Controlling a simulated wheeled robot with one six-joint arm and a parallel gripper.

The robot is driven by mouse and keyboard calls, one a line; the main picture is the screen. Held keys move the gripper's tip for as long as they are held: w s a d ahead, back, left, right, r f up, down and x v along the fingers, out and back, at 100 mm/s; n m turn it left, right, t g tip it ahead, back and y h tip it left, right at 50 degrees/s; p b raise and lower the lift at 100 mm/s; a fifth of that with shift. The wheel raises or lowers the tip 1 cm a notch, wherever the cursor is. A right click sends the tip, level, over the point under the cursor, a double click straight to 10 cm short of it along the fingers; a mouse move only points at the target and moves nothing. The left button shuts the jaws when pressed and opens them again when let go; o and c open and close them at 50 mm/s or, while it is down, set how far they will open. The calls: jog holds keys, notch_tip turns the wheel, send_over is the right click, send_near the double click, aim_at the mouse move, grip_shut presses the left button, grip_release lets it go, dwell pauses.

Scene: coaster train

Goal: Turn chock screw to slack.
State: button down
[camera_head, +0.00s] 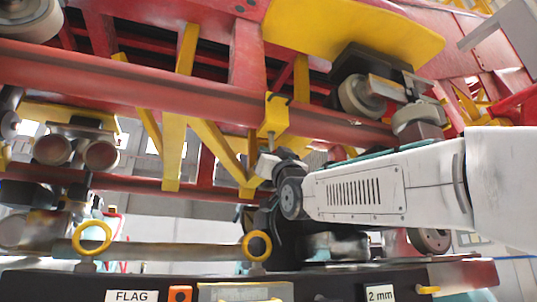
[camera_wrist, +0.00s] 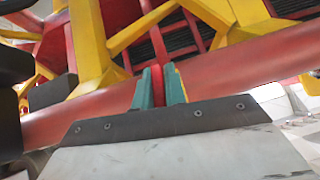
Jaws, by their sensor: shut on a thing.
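A yellow chock block (camera_head: 273,116) sits on the long red rail in the head view. My gripper (camera_head: 270,160) is just below it, at the end of my white arm. In the wrist view the two teal fingers of my gripper (camera_wrist: 159,78) are close together. A narrow red piece shows between them, which I take to be part of the chock screw (camera_wrist: 157,82). My gripper is shut on it. The fingers hide most of the screw, and its turn angle cannot be told.
Red rails (camera_head: 180,85) and yellow braces (camera_head: 215,145) crowd around my gripper. Wheels (camera_head: 362,97) hang at the right. Below stands a dark bench (camera_head: 60,285) with a FLAG label (camera_head: 130,296), a 2 mm label (camera_head: 380,293) and a bar with yellow rings (camera_head: 92,238).

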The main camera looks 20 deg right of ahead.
jog(key=m+h, duration=0.1)
jog(key=h, duration=0.1)
jog(key=shift+h, duration=0.4)
jog(key=shift+d+m+h, duration=0.1)
jog(key=shift+m+h, duration=0.2)
jog(key=shift+h, duration=0.1)
jog(key=c, duration=1.5)
grip_release()
jog(key=shift+v, duration=3.9)
